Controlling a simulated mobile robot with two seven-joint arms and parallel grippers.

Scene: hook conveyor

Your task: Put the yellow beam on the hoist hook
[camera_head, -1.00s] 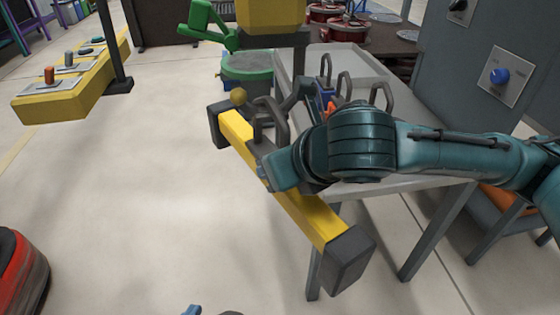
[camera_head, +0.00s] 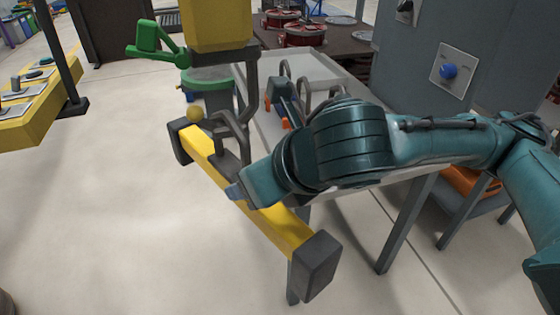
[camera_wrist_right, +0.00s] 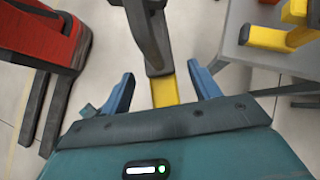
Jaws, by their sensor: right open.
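The yellow beam (camera_head: 270,222) with dark end blocks is off the floor, tilted across the middle of the head view. Its dark handle (camera_head: 228,150) meets the hoist hook (camera_head: 246,92) below the yellow hoist block (camera_head: 215,25). They overlap and the handle looks looped on the hook, but the exact contact is partly unclear. My right gripper (camera_head: 236,190) is at the beam's middle, just below the handle. In the right wrist view its blue fingers (camera_wrist_right: 160,72) are open, with the beam (camera_wrist_right: 164,92) between them and apart from both. My left gripper is out of view.
A grey table (camera_head: 345,185) with several hook-shaped handles (camera_head: 300,85) stands right behind the beam. A grey cabinet with a blue knob (camera_head: 448,71) is at the right. A yellow rack (camera_head: 35,120) is at the left. The floor left of the beam is clear.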

